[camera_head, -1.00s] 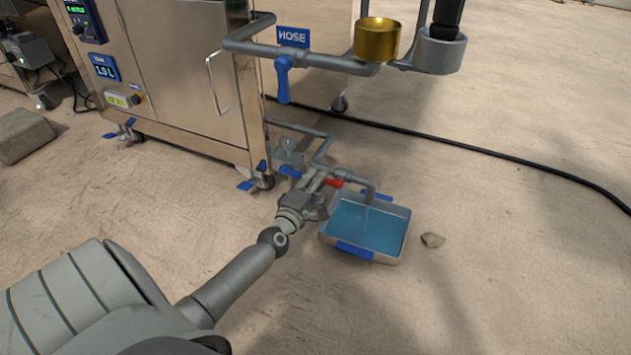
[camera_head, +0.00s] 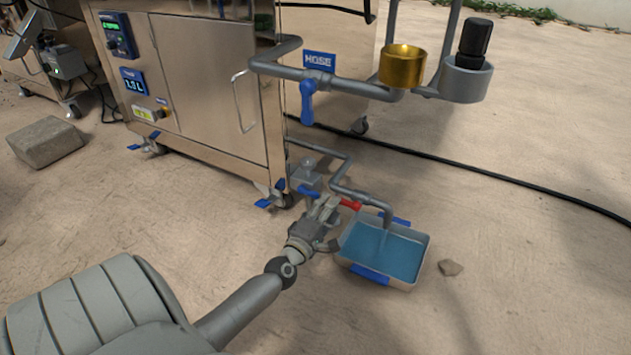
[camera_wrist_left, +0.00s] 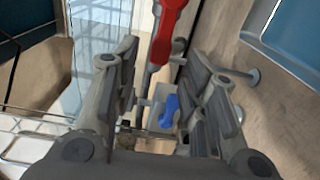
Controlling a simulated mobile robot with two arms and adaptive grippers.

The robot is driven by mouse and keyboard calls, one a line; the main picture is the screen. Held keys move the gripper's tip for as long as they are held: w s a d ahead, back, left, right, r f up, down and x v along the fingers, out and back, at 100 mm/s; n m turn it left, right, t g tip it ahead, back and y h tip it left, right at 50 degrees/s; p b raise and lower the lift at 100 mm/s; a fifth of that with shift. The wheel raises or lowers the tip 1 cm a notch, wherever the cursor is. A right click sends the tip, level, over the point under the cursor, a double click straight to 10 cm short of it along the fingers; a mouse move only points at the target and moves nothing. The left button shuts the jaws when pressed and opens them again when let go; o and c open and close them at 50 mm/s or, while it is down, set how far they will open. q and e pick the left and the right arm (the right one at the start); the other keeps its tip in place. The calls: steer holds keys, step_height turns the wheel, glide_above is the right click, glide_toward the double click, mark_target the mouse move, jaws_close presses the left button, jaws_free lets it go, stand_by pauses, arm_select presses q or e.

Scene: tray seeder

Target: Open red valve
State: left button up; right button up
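The red valve handle (camera_head: 350,204) sits on the low grey pipe, beside the spout above a tray. My left gripper (camera_head: 326,209) is just left of and below it in the head view. In the left wrist view the red handle (camera_wrist_left: 167,30) points in from the top, beyond the fingers and roughly between them. There the left gripper (camera_wrist_left: 165,82) has its fingers apart, with nothing visibly held. My right gripper is in neither view.
The metal tray (camera_head: 420,262) of blue water stands right of my gripper, with a pale streak under the spout. A blue valve handle (camera_head: 308,192) is close to the gripper. Another blue handle (camera_head: 307,102) hangs above. A steel cabinet (camera_head: 205,85) stands behind left; floor at right is mostly clear.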

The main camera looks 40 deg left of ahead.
arm_select(q)
steer(key=v, duration=0.9)
